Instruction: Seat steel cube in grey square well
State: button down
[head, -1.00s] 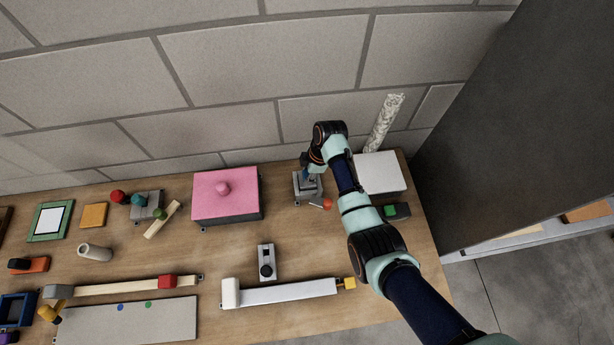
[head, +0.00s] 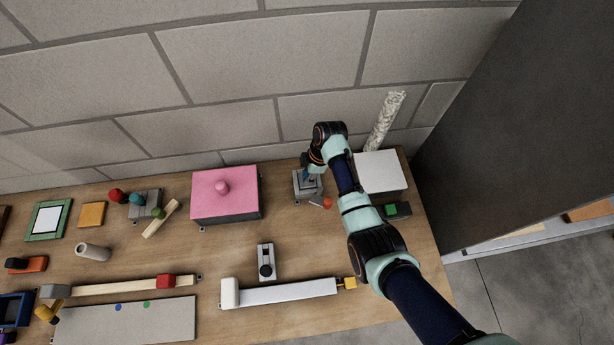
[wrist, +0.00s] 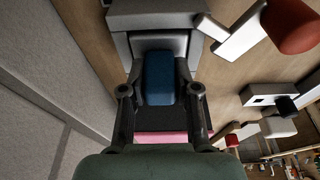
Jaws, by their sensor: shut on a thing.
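My gripper (wrist: 160,88) is shut on an upright blue block (wrist: 160,78), with one finger on each side. A pale steel-grey face (wrist: 158,42) shows right behind the blue block. It looks like the steel cube with the blue part as its grip, but I cannot tell for sure that they are joined. The grey square well (wrist: 152,16) surrounds this face on the sides I can see. In the head view the grey well (head: 299,191) stands at the back right of the bench, with my gripper (head: 309,177) over it. How deep the cube sits is hidden.
A red-tipped lever (head: 326,203) is close at the well's front right. A pink-lidded box (head: 226,206) stands to the left and a white box (head: 380,172) to the right. The block wall (head: 250,75) rises close behind.

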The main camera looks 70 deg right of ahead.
aim_at(317, 180)
jog(key=shift+f+b, duration=0.4)
jog(key=shift+f, duration=0.15)
dwell(0.4)
jog(key=c, duration=0.8)
grip_release()
jog(key=shift+o, duration=0.2)
jog(key=v, duration=1.2)
